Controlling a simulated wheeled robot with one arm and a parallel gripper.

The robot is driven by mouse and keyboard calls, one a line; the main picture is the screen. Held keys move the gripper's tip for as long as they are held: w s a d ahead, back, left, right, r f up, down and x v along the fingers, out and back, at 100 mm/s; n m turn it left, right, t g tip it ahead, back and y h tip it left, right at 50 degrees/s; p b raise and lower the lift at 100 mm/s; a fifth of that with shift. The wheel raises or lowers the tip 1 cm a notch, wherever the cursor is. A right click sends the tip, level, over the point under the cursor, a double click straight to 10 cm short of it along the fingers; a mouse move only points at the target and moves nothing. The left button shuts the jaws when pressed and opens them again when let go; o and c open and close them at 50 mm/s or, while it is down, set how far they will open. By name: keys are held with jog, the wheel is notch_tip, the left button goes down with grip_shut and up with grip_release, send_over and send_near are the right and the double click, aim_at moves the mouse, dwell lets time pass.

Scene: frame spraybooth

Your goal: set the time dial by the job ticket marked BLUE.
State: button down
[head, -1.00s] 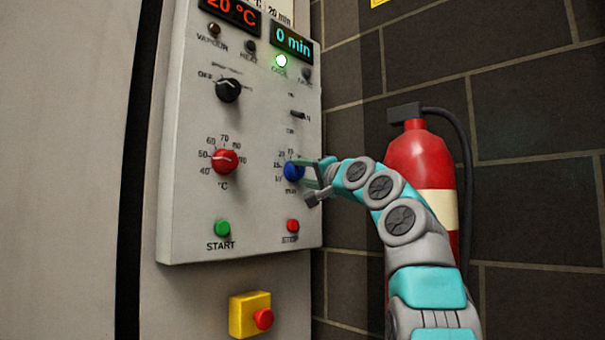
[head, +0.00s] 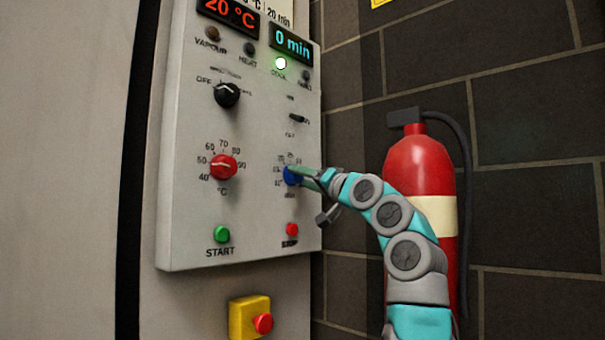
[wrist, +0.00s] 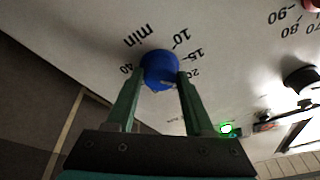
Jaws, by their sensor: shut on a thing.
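The blue time dial (head: 291,176), marked "min", is at the lower right of the grey control panel (head: 258,215). My gripper (head: 306,177) is at the dial from the right and shut on it. In the wrist view the dial (wrist: 160,69) sits between the two green fingers (wrist: 157,88), with scale numbers 10, 15, 20 and 40 readable around it. The picture is too small to tell surely which number the dial points to. The time display (head: 292,43) reads 0 min. A ticket (head: 279,14) at the top edge is cut off; part of it reads "20 min".
The red temperature dial (head: 223,167) and black selector knob (head: 227,94) are left of the blue dial. The green START button (head: 221,234) and red STOP button (head: 292,230) lie below. A yellow box with a red button (head: 249,317) is underneath. A fire extinguisher (head: 420,170) stands behind my arm.

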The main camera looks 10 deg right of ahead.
dwell(0.4)
jog(key=shift+c, duration=1.4)
grip_release()
jog(key=shift+s+f, duration=0.1)
jog(key=b+v, duration=0.1)
jog(key=v, duration=0.6)
jog(key=shift+s+d+b, duration=0.2)
jog(key=shift+b, duration=0.15)
jog(key=shift+s+f, duration=0.1)
